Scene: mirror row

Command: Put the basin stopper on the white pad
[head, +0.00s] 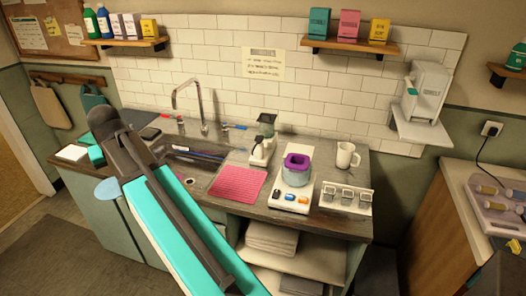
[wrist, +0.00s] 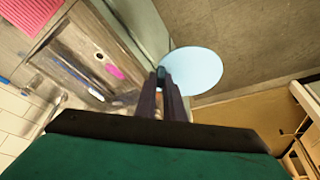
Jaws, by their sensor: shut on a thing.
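A flat, pale blue round disc, which looks like the basin stopper (wrist: 197,72), is at the fingertips of my gripper (wrist: 162,74) in the wrist view. The jaws are shut on its edge, with a small dark teal part between the tips. In the head view the stopper (head: 107,190) sticks out left of my arm, in front of the counter's cabinet; my arm hides the gripper there. The white pad (head: 72,153) lies on the counter's left end, left of my arm and further back than the stopper. It is not visible in the wrist view.
A teal block (head: 96,156) sits right beside the pad. The sink (head: 205,160) and tap (head: 193,100) are behind my arm. A pink mat (head: 238,184), a device with a purple top (head: 297,168) and a white mug (head: 347,156) stand further right.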

